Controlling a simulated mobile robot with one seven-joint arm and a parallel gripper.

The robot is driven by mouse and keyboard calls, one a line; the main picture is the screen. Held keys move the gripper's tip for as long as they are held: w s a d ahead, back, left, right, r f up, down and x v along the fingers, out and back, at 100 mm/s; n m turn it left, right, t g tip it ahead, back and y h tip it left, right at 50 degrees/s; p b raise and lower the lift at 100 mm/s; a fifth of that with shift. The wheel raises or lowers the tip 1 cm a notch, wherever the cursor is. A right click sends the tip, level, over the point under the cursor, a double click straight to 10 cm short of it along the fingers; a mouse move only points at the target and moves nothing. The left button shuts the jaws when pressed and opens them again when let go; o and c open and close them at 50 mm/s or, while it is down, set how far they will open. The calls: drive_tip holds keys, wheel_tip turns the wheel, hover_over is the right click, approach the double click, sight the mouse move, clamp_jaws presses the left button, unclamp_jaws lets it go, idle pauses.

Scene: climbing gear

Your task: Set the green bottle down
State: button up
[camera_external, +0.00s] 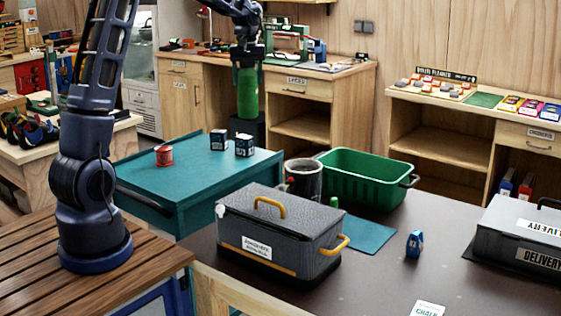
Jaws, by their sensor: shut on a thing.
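The green bottle (247,94) hangs upright in the upper middle of the external view. My gripper (247,62) points down and is shut on the bottle's top end. The bottle's lower end shows just above or in front of a dark block (256,127) behind the teal table's far edge. I cannot tell whether the bottle touches that block.
The teal table (215,177) holds a red spool (164,155) and two small dark boxes (219,139). The dark table (375,280) holds a grey lidded box (275,228), a green basket (366,178), a dark mug (303,179) and a teal mat (362,234).

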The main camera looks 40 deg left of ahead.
drive_tip(key=w+d+f+m, duration=0.1)
drive_tip(key=w+d+m, duration=0.15)
drive_tip(key=d, duration=1.05)
drive_tip(key=w+d+m, duration=0.1)
drive_tip(key=d+m, duration=0.2)
drive_tip(key=d, duration=1)
drive_tip(key=s+d+f+m, duration=0.15)
drive_tip(key=s+d, duration=0.25)
drive_tip(key=d, duration=0.9)
drive_tip(key=s+d+m, duration=0.3)
drive_tip(key=d, duration=1)
wheel_tip(320, 180, down, 20)
drive_tip(key=shift+s+d, duration=0.15)
drive_tip(key=shift+s, duration=0.05)
drive_tip(key=o, duration=1.2)
drive_tip(key=shift+c, duration=0.2)
